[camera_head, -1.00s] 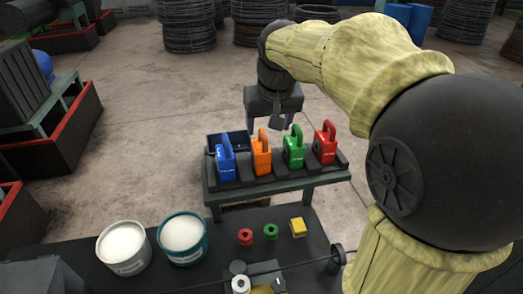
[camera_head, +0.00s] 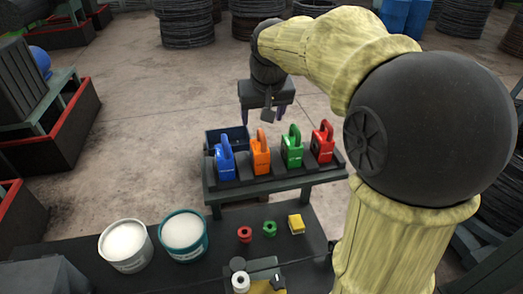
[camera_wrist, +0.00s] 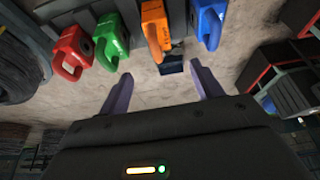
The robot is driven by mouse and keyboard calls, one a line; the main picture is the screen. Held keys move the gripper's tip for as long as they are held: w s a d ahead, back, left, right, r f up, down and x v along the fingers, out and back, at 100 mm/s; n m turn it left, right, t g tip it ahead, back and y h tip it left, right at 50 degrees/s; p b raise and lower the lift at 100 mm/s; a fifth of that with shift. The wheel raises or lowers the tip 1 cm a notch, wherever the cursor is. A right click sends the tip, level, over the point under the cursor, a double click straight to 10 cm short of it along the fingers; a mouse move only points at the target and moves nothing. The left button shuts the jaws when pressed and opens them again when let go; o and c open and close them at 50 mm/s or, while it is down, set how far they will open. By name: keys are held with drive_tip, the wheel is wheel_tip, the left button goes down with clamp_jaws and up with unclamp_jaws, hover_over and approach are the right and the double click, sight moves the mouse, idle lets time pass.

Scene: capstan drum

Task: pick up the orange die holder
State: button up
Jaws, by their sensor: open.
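The orange die holder (camera_head: 261,157) stands upright in a row on the dark rack, between the blue and green holders, its loop handle at the top. It also shows in the wrist view (camera_wrist: 154,27) at the top, ahead of the jaws and a little left of their midline. My gripper (camera_head: 264,118) is above and behind the row, apart from the holder. In the wrist view my gripper (camera_wrist: 163,88) has its two purple fingers spread wide with nothing between them.
A blue holder (camera_head: 225,160) stands left of the orange one, a green holder (camera_head: 292,151) and a red holder (camera_head: 323,144) right. A dark open bin (camera_head: 227,136) sits behind the blue holder. Two buckets (camera_head: 183,237) and small parts stand on the nearer bench.

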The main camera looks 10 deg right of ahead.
sight(260, 133)
drive_tip(key=p+x, duration=0.1)
drive_tip(key=x, duration=0.4)
drive_tip(key=shift+f+p, duration=0.2)
drive_tip(key=shift+p, duration=0.15)
drive_tip(key=shift+w+f, duration=0.3)
drive_tip(key=shift+f, duration=0.1)
drive_tip(key=shift+s, duration=0.1)
drive_tip(key=shift+a, duration=0.1)
drive_tip(key=shift+f+p, duration=0.4)
drive_tip(key=shift+p, duration=0.25)
drive_tip(key=p+x, duration=0.2)
drive_tip(key=x, duration=0.2)
drive_tip(key=shift+w+f, duration=0.1)
drive_tip(key=shift+w, duration=0.2)
